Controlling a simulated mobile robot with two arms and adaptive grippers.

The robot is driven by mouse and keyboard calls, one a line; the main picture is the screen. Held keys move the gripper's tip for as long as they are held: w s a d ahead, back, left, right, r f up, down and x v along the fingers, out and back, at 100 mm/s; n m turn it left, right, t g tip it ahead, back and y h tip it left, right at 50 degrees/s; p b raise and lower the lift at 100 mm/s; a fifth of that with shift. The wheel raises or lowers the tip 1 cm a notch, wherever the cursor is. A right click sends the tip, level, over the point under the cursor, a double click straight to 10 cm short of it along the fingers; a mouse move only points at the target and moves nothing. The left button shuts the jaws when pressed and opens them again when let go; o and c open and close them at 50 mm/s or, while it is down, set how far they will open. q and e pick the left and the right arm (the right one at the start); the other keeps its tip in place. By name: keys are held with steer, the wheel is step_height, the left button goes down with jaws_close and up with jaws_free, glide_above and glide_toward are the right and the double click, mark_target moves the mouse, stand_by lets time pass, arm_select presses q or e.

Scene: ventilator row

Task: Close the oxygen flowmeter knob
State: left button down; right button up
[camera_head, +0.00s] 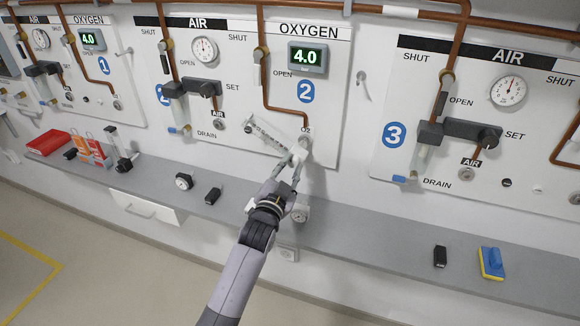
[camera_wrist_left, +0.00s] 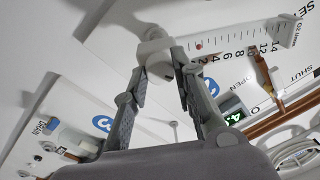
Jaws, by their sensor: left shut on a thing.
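My left gripper (camera_head: 297,158) reaches up to the flowmeter's lower right end. In the left wrist view its two fingers (camera_wrist_left: 161,72) are shut on the pale flowmeter knob (camera_wrist_left: 160,70), one finger on each side. The fingers partly hide the knob. The green display (camera_head: 307,57) reads 4.0. My right gripper is not in view.
A grey shelf (camera_head: 390,240) runs below the panels. It carries a gauge (camera_head: 184,181), a black block (camera_head: 212,196), another black block (camera_head: 440,256) and a blue and yellow sponge (camera_head: 491,263). AIR regulators (camera_head: 190,88) and (camera_head: 458,132) stick out on both sides.

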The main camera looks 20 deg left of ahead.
arm_select(q)
steer(key=n+p, duration=0.2)
steer(key=n, duration=0.4)
steer(key=shift+f+n+y, duration=0.1)
steer(key=shift+n+y, duration=0.3)
stand_by(0.3)
steer(key=c, duration=1.3)
jaws_free()
steer(key=s, duration=1.2)
steer(key=shift+d+f, duration=0.1)
steer(key=shift+d, duration=0.05)
